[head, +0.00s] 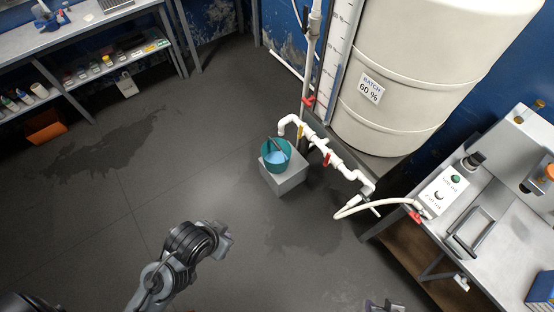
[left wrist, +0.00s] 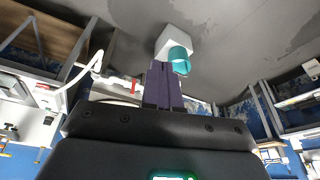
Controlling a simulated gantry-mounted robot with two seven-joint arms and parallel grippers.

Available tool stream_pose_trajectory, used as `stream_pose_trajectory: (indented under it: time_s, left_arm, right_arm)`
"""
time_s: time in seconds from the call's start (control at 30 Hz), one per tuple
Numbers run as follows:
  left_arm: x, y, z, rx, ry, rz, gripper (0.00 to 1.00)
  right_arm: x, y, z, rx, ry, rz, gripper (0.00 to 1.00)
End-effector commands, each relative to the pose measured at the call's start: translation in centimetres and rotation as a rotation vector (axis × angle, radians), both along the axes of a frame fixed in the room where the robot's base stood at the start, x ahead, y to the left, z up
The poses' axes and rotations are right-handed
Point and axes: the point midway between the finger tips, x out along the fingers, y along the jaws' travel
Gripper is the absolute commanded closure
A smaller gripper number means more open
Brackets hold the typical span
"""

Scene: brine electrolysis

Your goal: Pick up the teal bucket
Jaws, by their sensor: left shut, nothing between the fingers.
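The teal bucket (head: 267,162) stands upright on a pale grey block (head: 289,183), under the end of a white pipe. It holds light blue liquid, and a dark stick-like thing leans in it. In the left wrist view the bucket (left wrist: 180,54) shows just beyond the fingertips, with the block (left wrist: 172,38) behind it. My left gripper (head: 226,235) is in front of and left of the bucket in the head view, apart from it. Its fingers (left wrist: 164,64) are shut and empty. A small part of what looks like my right gripper (head: 383,306) shows at the bottom edge.
White pipes with red valves (head: 326,158) run close to the bucket's right. A large white tank (head: 425,75) stands behind them. A metal bench (head: 490,235) with a control box (head: 443,190) is at right. Shelves (head: 90,75) stand at the upper left. The floor left of the block is clear.

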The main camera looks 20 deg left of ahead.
Motion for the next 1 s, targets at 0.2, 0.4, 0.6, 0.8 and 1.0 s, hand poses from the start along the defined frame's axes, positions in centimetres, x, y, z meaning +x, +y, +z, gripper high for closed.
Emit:
stream_pose_trajectory:
  time_s: [0.2, 0.4, 0.6, 0.8, 1.0]
  left_arm:
    - [0.00, -0.03, -0.01, -0.001, 0.000, 0.001, 1.00]
    - [-0.01, -0.02, -0.02, -0.001, 0.000, 0.001, 0.94]
    - [0.00, 0.00, -0.03, 0.000, 0.001, 0.000, 0.63]
    - [0.00, 0.09, -0.03, 0.004, 0.000, -0.002, 0.47]
    - [0.03, 0.16, -0.05, 0.005, 0.000, 0.003, 0.47]
  right_arm:
    - [0.02, -0.08, -0.01, -0.003, 0.000, 0.002, 0.57]
    - [0.02, -0.09, -0.01, -0.004, -0.001, 0.002, 0.57]
    - [0.03, -0.09, 0.00, -0.004, -0.001, 0.002, 0.57]
    - [0.04, -0.08, 0.00, -0.004, -0.001, 0.002, 0.57]
    - [0.04, -0.04, 0.01, -0.001, -0.001, 0.001, 0.57]
